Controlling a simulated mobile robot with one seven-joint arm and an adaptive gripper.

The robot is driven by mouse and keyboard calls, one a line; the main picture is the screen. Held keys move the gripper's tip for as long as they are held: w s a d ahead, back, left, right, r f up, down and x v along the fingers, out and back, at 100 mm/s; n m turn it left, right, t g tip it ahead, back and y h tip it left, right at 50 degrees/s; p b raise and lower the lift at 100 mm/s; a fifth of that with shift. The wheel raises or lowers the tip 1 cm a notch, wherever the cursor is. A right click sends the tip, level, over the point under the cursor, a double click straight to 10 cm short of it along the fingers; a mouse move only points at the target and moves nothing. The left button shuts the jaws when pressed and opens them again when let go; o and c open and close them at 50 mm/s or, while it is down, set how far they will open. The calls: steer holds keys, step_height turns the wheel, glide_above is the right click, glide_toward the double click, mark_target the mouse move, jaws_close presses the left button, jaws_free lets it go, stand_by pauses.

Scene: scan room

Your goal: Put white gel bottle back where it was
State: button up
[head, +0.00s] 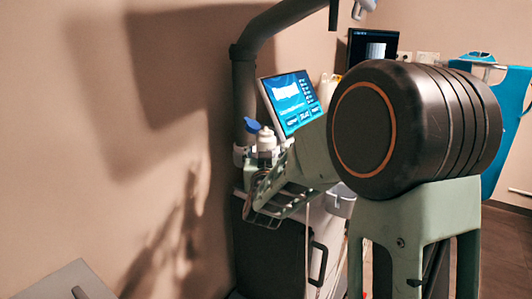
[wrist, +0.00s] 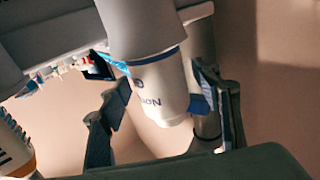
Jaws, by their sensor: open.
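The white gel bottle (wrist: 160,88), with blue bands and dark lettering that is partly readable, shows in the wrist view between the two fingers of my gripper (wrist: 160,90). The fingers are open, one on each side of it, and a gap shows on the left side. On the right, the finger is close to the bottle, and I cannot tell whether it touches. In the head view a white bottle (head: 266,141) stands at the cart's left end, beside a blue-topped item (head: 251,126). My arm hides much of the gripper there.
A cart (head: 275,255) with a lit screen (head: 290,101) stands by the wall. A striped container (wrist: 14,145) is at the wrist view's left edge.

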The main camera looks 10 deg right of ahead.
steer(key=shift+s+r+p, duration=0.1)
steer(key=shift+r+p, duration=0.8)
steer(key=shift+p, duration=0.1)
steer(key=s+a, duration=0.2)
steer(key=s, duration=0.9)
steer(key=shift+s+a+f+p, duration=0.15)
steer(key=shift+s+f+p, duration=0.15)
steer(key=shift+p, duration=0.1)
